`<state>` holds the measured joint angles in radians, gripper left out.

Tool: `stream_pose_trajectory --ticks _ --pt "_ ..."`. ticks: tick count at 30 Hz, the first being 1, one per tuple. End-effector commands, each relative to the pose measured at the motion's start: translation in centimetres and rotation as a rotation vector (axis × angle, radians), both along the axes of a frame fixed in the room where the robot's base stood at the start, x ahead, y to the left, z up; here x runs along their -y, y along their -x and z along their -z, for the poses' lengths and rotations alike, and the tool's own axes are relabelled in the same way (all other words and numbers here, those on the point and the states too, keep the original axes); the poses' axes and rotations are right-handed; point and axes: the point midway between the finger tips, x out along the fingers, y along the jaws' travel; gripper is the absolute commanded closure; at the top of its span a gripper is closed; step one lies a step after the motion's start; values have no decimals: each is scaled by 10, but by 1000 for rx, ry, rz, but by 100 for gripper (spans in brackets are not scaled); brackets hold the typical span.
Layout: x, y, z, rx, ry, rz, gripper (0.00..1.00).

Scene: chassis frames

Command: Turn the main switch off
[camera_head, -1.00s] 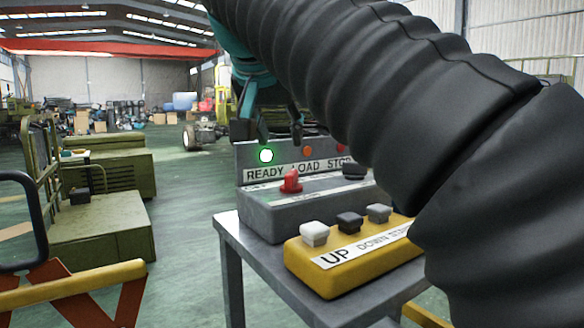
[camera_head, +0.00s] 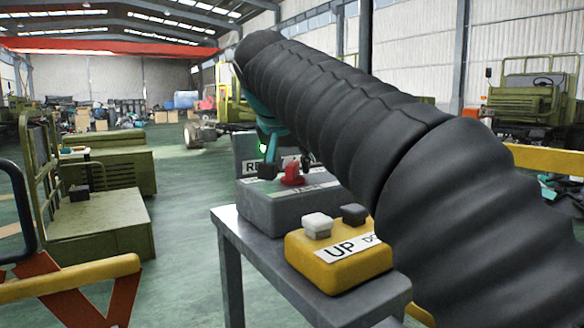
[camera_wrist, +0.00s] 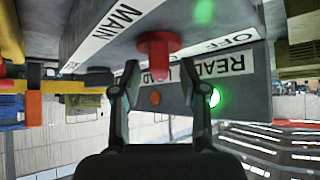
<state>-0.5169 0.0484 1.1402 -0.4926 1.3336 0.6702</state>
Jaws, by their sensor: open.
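The red main switch (camera_head: 292,174) stands on top of the grey control box (camera_head: 285,208), which sits on a metal table. In the wrist view, the switch (camera_wrist: 157,50) shows as a red knob beside a MAIN label (camera_wrist: 120,22), with an OFF label (camera_wrist: 230,40) to its right. My gripper (camera_head: 287,165) is open at the switch. In the wrist view its fingertips (camera_wrist: 160,69) lie on either side of the red lever, with gaps on both sides. I cannot tell whether either finger touches it. My arm hides the right part of the box.
A yellow UP/DOWN button box (camera_head: 340,262) stands in front on the table (camera_head: 232,222). Behind the switch is an upright panel (camera_wrist: 262,92) with a READY label and a lit green lamp (camera_wrist: 214,98). A yellow barrier (camera_head: 60,292) is at the lower left. Green floor lies open beyond.

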Motion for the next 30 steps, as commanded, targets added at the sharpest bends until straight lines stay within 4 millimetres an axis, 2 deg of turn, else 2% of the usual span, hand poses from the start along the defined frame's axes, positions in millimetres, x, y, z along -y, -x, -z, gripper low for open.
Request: stream_pose_trajectory --ticks 4,13,14,19,30 --pt "1 -7 7 -1 0 0 56" --pt "2 -8 9 0 0 0 56" --pt "2 -8 9 0 0 0 59" --pt "2 -8 8 0 0 0 100" --pt "3 -8 8 0 1 -25 100"
